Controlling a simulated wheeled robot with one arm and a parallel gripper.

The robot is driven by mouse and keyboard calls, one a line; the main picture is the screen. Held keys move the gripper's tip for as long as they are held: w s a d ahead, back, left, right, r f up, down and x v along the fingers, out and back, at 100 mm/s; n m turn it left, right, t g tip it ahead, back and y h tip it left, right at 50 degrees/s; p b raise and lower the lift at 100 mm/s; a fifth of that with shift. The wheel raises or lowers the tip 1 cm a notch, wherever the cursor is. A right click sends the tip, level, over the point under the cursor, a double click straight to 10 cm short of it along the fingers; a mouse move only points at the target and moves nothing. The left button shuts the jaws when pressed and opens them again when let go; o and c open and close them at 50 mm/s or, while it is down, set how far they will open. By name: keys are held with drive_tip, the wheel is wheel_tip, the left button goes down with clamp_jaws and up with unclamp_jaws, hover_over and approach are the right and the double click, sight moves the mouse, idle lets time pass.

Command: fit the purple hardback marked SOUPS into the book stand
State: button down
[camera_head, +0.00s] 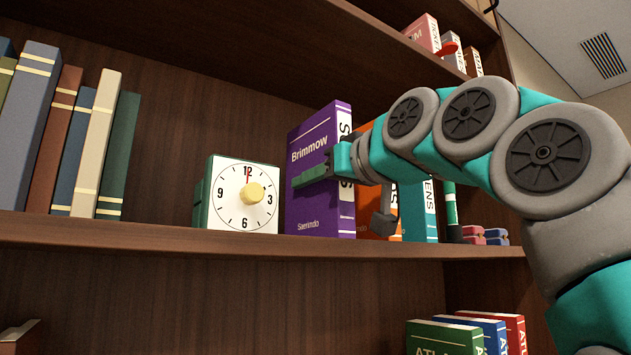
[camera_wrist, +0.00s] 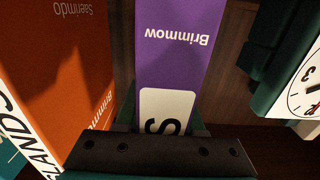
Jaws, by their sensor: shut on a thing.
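The purple hardback (camera_head: 318,212) stands upright on the middle shelf, between the clock and an orange book. My gripper (camera_head: 326,172) is shut on the spine side of this book, one green finger flat against the front cover. In the wrist view the purple book (camera_wrist: 180,60) runs up between the two fingers (camera_wrist: 162,118). Its base looks at shelf level; I cannot tell if it touches. I cannot make out the book stand.
The white-faced clock (camera_head: 232,200) is close left of the book. The orange book (camera_head: 368,205) and a teal book (camera_head: 415,212) stand at right. Several books (camera_head: 85,145) stand far left, with bare shelf before the clock. The upper shelf (camera_head: 300,30) overhangs; atlases (camera_head: 445,337) are below.

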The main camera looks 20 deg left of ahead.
drive_tip(key=shift+r+p, duration=1.6)
drive_tip(key=shift+r, duration=0.45)
drive_tip(key=b, duration=0.3)
approach(316, 157)
drive_tip(key=s+a+r, duration=0.1)
drive_tip(key=s+r, duration=0.1)
drive_tip(key=s, duration=0.3)
drive_tip(key=shift+s+a, duration=0.25)
drive_tip(key=shift+a, duration=0.15)
